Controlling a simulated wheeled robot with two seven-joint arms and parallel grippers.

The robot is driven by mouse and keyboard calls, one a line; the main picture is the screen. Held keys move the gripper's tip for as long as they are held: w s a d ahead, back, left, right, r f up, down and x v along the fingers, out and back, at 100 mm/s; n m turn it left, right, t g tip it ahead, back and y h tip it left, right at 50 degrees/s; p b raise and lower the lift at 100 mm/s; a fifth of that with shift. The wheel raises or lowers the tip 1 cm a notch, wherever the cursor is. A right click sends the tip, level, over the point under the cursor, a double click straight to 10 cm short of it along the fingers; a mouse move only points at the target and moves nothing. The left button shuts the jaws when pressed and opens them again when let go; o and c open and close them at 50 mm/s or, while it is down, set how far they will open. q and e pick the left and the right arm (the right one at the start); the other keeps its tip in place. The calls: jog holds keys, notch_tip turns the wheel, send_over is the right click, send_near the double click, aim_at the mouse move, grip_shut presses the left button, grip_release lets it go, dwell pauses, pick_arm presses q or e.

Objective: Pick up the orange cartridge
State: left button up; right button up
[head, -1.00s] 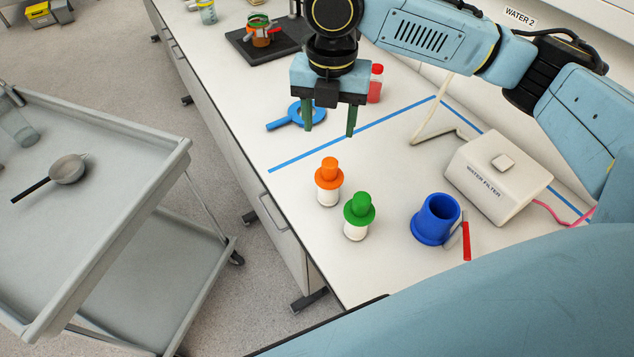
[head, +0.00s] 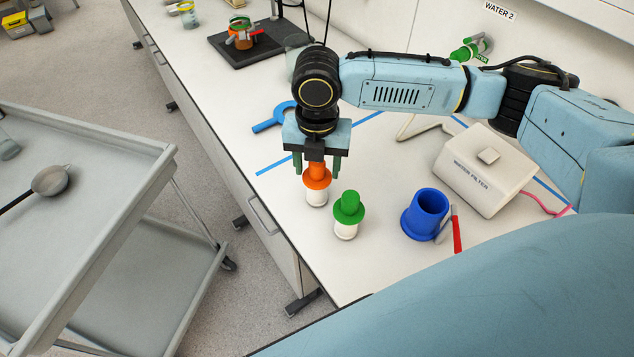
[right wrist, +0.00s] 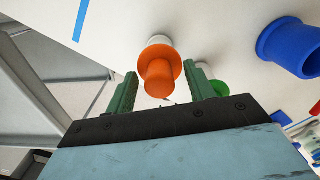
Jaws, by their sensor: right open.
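The orange cartridge (head: 317,179) stands upright on the bench, with an orange knob and flange over a white body. My right gripper (head: 318,172) is open above it, and its fingers appear on either side of the orange knob. In the right wrist view the orange cartridge (right wrist: 160,72) shows between and beyond the two green fingertips of the right gripper (right wrist: 163,82), apart from both. My left gripper is not in view.
A green cartridge (head: 348,212) stands close to the right of the orange one. Further right are a blue cup (head: 424,214), a red-ended stick (head: 456,230) and the water filter box (head: 484,170). A blue ring tool (head: 268,124) lies behind the gripper. A grey cart (head: 90,215) stands left.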

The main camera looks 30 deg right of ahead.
jog(key=shift+c, duration=0.3)
grip_shut()
